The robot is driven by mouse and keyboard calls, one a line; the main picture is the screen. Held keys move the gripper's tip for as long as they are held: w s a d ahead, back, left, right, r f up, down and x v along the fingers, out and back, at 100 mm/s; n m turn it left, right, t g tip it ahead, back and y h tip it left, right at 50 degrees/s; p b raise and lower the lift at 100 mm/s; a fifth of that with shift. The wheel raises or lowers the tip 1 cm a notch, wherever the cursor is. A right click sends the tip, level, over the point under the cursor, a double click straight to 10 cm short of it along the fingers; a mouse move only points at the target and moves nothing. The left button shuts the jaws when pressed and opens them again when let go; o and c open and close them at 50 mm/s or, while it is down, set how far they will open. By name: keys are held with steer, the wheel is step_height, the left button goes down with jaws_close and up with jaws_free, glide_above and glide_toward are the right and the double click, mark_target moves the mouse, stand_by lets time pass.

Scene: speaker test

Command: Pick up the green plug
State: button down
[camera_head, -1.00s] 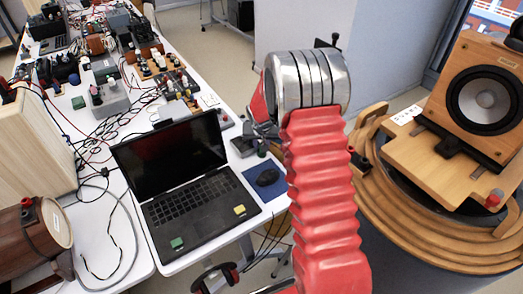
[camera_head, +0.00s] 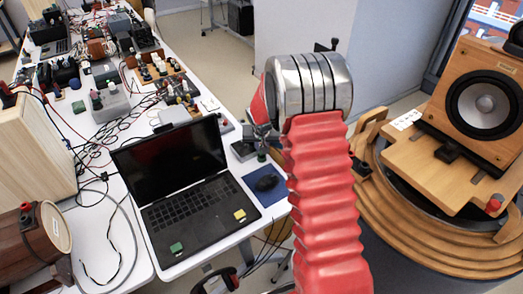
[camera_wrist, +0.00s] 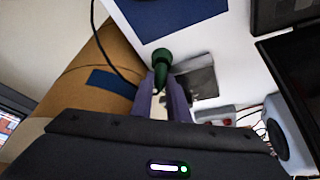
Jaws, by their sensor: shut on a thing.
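The green plug (camera_wrist: 161,62) has a round, knob-like head and sits between the two fingers of my gripper (camera_wrist: 161,84) in the wrist view. My gripper is shut on it. The lower part of the plug is hidden between the fingers. In the head view my gripper (camera_head: 262,138) is partly hidden behind my red arm, just right of the laptop. The plug shows there only as a small dark green spot (camera_head: 262,156) below the fingers. I cannot tell whether it touches the table.
A grey box (camera_wrist: 196,76) lies right beside the plug. The open laptop (camera_head: 190,190), with a green and a yellow square on it, stands left of my gripper. A wooden speaker (camera_head: 485,100) stands far right.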

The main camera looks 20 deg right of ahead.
step_height(320, 180, up, 9)
stand_by(0.3)
stand_by(0.5)
steer(key=s+a+n+y, duration=0.1)
steer(key=s+a+n, duration=0.3)
steer(key=s+a, duration=0.7)
steer(key=a, duration=0.3)
steer(key=shift+s+r+n+y, duration=0.2)
steer(key=shift+r+n+y, duration=0.1)
steer(key=shift+y, duration=0.1)
steer(key=shift+s, duration=0.2)
